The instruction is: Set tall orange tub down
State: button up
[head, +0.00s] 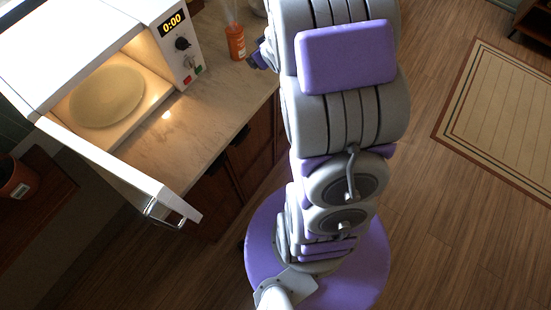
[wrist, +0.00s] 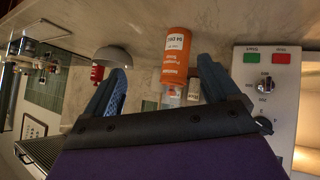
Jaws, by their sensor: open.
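The tall orange tub (head: 236,42) stands on the counter just right of the microwave in the head view. In the wrist view, which is upside down, the orange tub (wrist: 177,48) with its white label rests with its base on the counter. My gripper (wrist: 160,88) is open, and the tub shows between its two blue fingers with a gap on both sides. Nothing is held. In the head view only a small part of my gripper (head: 262,56) shows beside my arm, close to the right of the tub.
The microwave (head: 98,35) has its door (head: 120,170) swung open over the counter front, with a round plate (head: 107,96) inside. The counter (head: 185,125) before it is bare. A grey dome-shaped thing (wrist: 114,57) and a red item (wrist: 97,73) are near the tub.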

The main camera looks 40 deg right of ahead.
jog(key=s+a+r+g, duration=0.3)
jog(key=s+a, duration=0.3)
jog(key=s, duration=0.5)
jog(key=s+a+r+m+g+y, duration=0.1)
jog(key=s+a+r+g, duration=0.2)
jog(key=s+a, duration=0.4)
jog(key=s+a+r+g+y, duration=0.1)
jog(key=s+a+r+g, duration=0.3)
jog(key=s, duration=1.2)
jog(key=a+g, duration=0.1)
jog(key=a, duration=0.1)
jog(key=shift+s+a+m, duration=0.3)
jog(key=shift+a+m, duration=0.1)
